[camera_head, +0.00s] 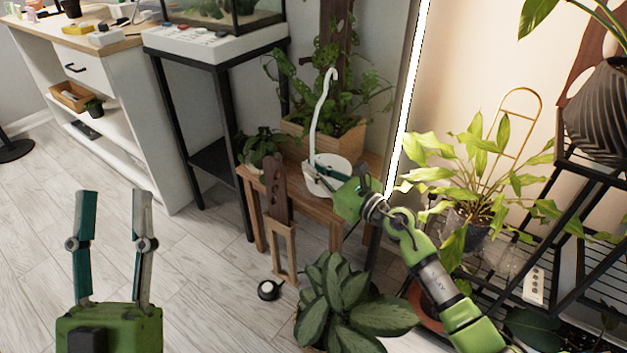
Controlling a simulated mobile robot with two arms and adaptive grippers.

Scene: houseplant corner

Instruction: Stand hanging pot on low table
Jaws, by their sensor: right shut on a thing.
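The white hanging pot (322,184) has a tall curved white hook (318,112) rising from it. It is upright at the low wooden table (255,178), over the front part of its top; I cannot tell whether its base touches the wood. My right gripper (326,172) reaches in from the lower right and is shut on the pot; its fingers hide part of the pot's side. My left gripper (114,195) is open and empty over the floor at the lower left, well apart from the table.
A leafy plant in a wooden planter (345,142) fills the table's back, and a small plant (262,147) is at its left. A black rack (560,240) is right. Floor at left is clear.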

